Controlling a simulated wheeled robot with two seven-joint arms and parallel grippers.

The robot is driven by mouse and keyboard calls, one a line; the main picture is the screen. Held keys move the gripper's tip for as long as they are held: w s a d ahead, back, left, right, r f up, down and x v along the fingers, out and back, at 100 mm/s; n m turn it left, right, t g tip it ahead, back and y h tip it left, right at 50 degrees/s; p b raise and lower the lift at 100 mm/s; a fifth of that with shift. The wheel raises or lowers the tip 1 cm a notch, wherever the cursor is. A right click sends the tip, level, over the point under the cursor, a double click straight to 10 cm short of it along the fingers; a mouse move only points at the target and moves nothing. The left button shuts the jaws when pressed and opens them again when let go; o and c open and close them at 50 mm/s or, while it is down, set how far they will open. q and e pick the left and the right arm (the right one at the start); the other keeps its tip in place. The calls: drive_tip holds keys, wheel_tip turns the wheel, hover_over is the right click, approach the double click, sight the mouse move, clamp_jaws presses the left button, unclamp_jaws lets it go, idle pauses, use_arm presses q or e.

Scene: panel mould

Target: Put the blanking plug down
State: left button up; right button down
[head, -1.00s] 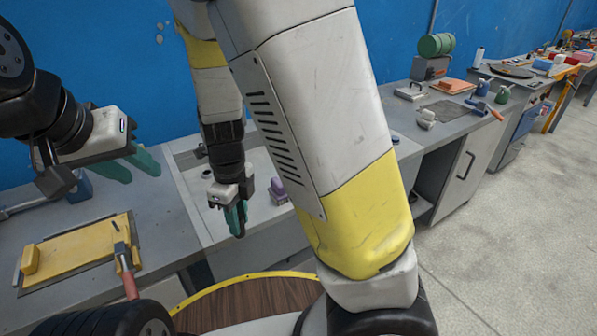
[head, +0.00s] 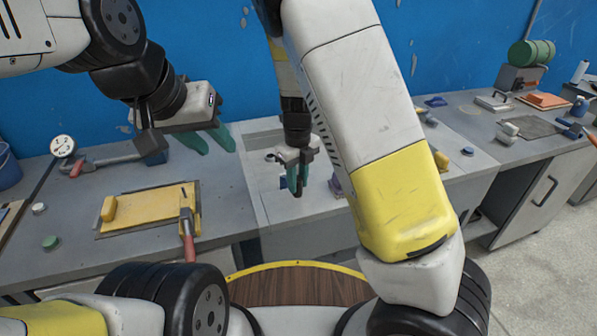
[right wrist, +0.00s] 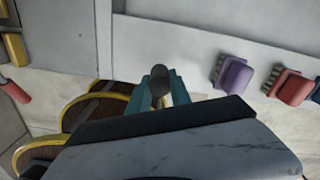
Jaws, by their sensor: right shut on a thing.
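The blanking plug (right wrist: 159,78) appears as a small dark round-ended piece between the teal fingers of my right gripper in the right wrist view. My right gripper (right wrist: 160,92) is shut on it. In the head view my right gripper (head: 298,182) points down over the pale recessed bench section, and the plug cannot be made out clearly there. My left gripper (head: 207,141) is above the grey bench at the left, with its teal fingers apart and nothing seen between them.
A yellow panel (head: 150,212) with a red-handled tool (head: 187,236) lies on the left bench. A gauge (head: 63,147) stands behind it. A purple brush (right wrist: 233,75) and a red brush (right wrist: 290,87) lie right of my right gripper. My right arm hides part of the bench.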

sight(298, 188)
drive_tip(key=shift+w, duration=0.6)
drive_tip(key=shift+f, duration=1.8)
drive_tip(key=shift+f, duration=0.15)
drive_tip(key=c, duration=1.2)
unclamp_jaws()
